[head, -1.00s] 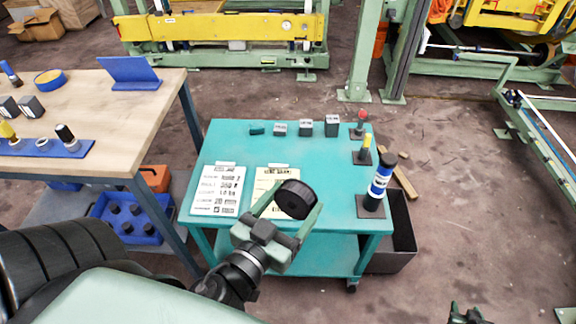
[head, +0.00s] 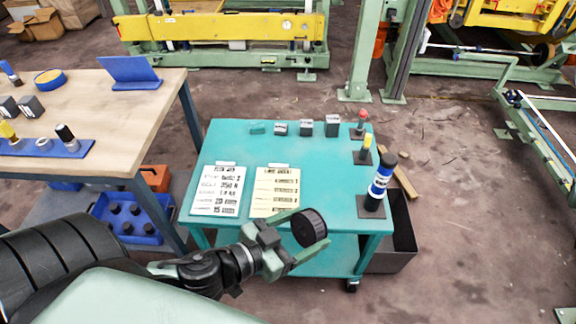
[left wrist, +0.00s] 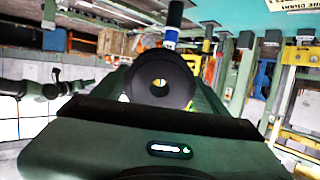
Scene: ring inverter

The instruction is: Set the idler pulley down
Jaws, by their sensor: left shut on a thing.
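The idler pulley (head: 309,228) is a black ribbed wheel. My left gripper (head: 312,234) is shut on it and holds it at the front edge of the teal cart (head: 312,176); whether it touches the cart top is hard to tell. In the left wrist view the pulley (left wrist: 161,80) shows its round face with a centre hole, between the green fingers.
Two paper sheets (head: 217,190) lie on the cart's left. A blue-and-white bottle (head: 380,182) stands at its right edge, with yellow-capped and red-capped items behind. Several small blocks (head: 306,128) line the back. The cart's middle is clear. A wooden table (head: 110,112) stands left.

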